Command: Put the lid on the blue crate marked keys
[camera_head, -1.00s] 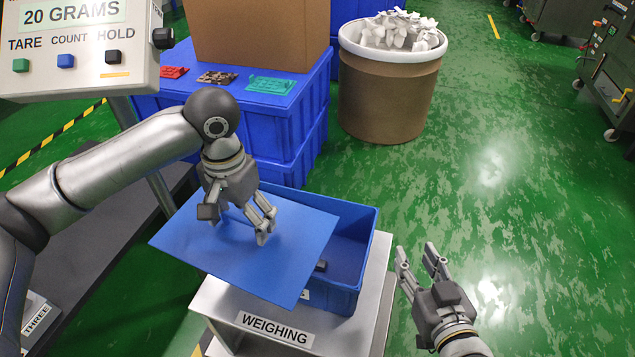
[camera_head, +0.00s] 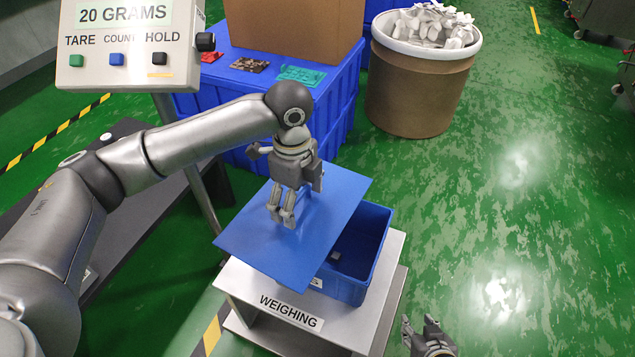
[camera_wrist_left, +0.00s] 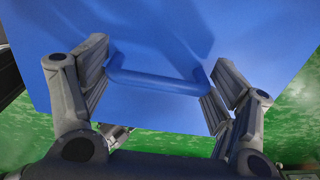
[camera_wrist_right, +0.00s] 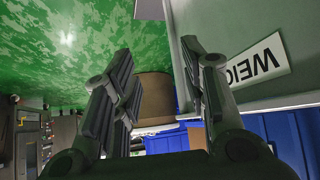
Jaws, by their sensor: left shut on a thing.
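The blue lid (camera_head: 330,195) is a flat panel held over the blue crate (camera_head: 378,240), covering its left part and sitting askew to it. The crate stands on the weighing stand, its right side open, with a small dark thing inside. Most of its label is hidden by the lid. My left gripper (camera_head: 284,215) is shut on the lid's handle (camera_wrist_left: 158,80), which shows between the fingers in the left wrist view. My right gripper (camera_head: 420,330) is open and empty, low at the right of the stand; its spread fingers show in the right wrist view (camera_wrist_right: 160,100).
The weighing stand (camera_head: 350,318) carries the crate. The scale display (camera_head: 130,45) reads 20 GRAMS at upper left. Stacked blue crates (camera_head: 245,110) with a cardboard box (camera_head: 290,30) stand behind. A brown drum (camera_head: 415,95) of white parts is beyond. Green floor at right is clear.

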